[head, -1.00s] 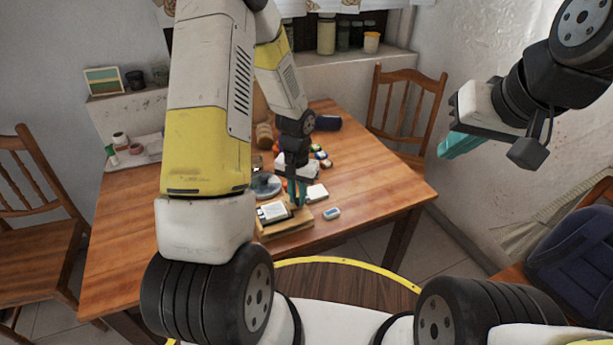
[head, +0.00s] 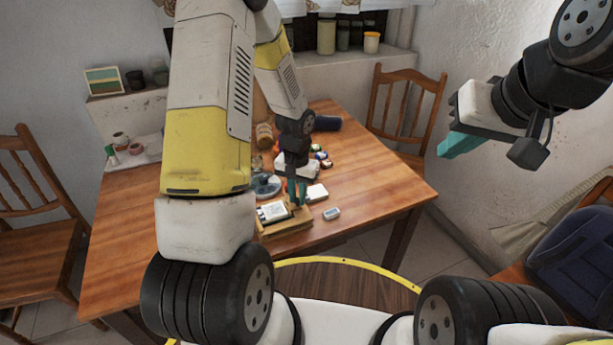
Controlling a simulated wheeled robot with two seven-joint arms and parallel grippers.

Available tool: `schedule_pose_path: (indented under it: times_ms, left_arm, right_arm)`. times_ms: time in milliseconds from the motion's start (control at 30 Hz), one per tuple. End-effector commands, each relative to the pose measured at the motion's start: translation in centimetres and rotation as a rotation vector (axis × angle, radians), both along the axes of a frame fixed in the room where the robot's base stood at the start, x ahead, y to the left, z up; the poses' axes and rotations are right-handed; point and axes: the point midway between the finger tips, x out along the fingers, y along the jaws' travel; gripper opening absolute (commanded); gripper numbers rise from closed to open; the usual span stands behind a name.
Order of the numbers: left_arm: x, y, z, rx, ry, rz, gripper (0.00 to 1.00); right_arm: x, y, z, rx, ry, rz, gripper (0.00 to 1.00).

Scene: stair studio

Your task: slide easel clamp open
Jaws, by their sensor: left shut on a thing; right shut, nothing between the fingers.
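A small wooden easel (head: 288,229) lies on the table, with a pale panel (head: 272,212) on it. My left gripper (head: 297,202) points down at the easel's back right part and is shut on a small part there, which I take to be the easel clamp; the teal fingers hide most of it. My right gripper (head: 462,145) is shut and empty, raised in the air at the right, away from the table. My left arm hides part of the table's middle.
A wooden table (head: 385,195) carries a white eraser-like block (head: 332,213), a white card (head: 316,192), a blue-grey dish (head: 266,186) and a dark blue roll (head: 327,123). Chairs (head: 405,115) stand around it. The table's right side is clear.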

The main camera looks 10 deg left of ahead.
Motion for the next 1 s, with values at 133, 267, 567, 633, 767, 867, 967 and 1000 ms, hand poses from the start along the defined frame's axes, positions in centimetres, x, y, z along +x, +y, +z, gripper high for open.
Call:
schedule_pose_path:
  times_ms: [133,267,567,633,767,867,967,1000]
  left_arm:
    - [0.0,0.0,0.0,0.000,0.000,0.000,0.00]
    - [0.4,-0.6,0.0,0.000,-0.001,-0.002,0.00]
    - [1.2,-1.8,0.0,-0.004,-0.004,-0.003,0.00]
    - [1.2,-1.8,0.0,-0.004,-0.005,-0.003,0.20]
    - [1.2,-1.8,0.0,-0.003,-0.005,-0.002,0.39]
    - [1.1,-1.7,0.0,-0.003,-0.003,-0.002,0.39]
    - [1.1,-1.6,0.0,-0.001,-0.002,-0.001,0.39]
    - [1.1,-1.6,0.0,-0.001,-0.002,-0.001,0.39]
  right_arm:
    - [0.0,0.0,0.0,0.000,0.000,0.000,0.00]
    - [0.0,0.0,0.0,0.000,0.000,0.000,0.00]
    - [0.0,0.0,0.0,0.000,0.000,0.000,0.00]
    - [0.0,0.0,0.0,0.000,0.000,0.000,0.00]
    - [0.0,0.0,0.0,0.000,0.000,0.000,0.00]
    - [0.0,0.0,0.0,0.000,0.000,0.000,0.00]
    - [0.0,0.0,0.0,0.000,0.000,0.000,0.00]
    - [0.0,0.0,0.0,0.000,0.000,0.000,0.00]
